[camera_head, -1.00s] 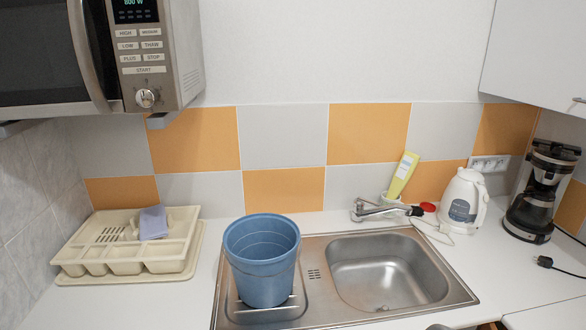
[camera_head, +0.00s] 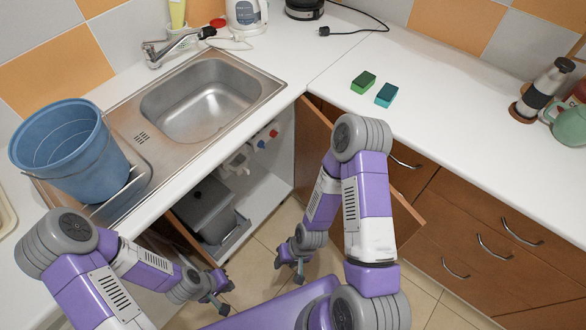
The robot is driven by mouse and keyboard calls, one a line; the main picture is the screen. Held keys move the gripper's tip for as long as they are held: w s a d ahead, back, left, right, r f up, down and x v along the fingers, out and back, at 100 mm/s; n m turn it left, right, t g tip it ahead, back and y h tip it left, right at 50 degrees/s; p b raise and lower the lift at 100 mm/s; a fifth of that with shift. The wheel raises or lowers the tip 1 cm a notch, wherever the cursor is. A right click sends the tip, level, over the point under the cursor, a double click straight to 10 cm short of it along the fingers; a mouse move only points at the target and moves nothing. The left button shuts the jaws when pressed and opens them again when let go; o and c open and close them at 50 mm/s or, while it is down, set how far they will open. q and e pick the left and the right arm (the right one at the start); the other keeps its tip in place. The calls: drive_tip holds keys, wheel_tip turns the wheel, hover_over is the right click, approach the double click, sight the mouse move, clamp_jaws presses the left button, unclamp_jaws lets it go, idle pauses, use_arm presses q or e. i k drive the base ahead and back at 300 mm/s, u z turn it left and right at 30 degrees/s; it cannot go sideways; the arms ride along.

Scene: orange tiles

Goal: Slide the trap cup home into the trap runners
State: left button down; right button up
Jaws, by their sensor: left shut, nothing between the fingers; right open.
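Inside the open cabinet under the sink, a small white fitting (camera_head: 236,164) shows below the basin. It may be the trap, but I cannot make out a separate cup or runners at this size. My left gripper (camera_head: 223,301) is shut and empty, low in front of the cabinet opening. My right gripper (camera_head: 290,269) is open and empty, to the right of the left one and apart from it. Neither gripper touches the white fitting.
An open door (camera_head: 313,150) stands right of the opening. A blue bucket (camera_head: 72,150) stands on the drainboard by the sink (camera_head: 212,100). Two sponges lie on the right counter.

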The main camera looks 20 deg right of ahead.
sight(237, 164)
drive_tip(key=z, duration=1.5)
drive_tip(key=k, duration=0.45)
drive_tip(key=u, duration=0.6)
drive_tip(key=i, duration=0.95)
drive_tip(key=u, duration=0.1)
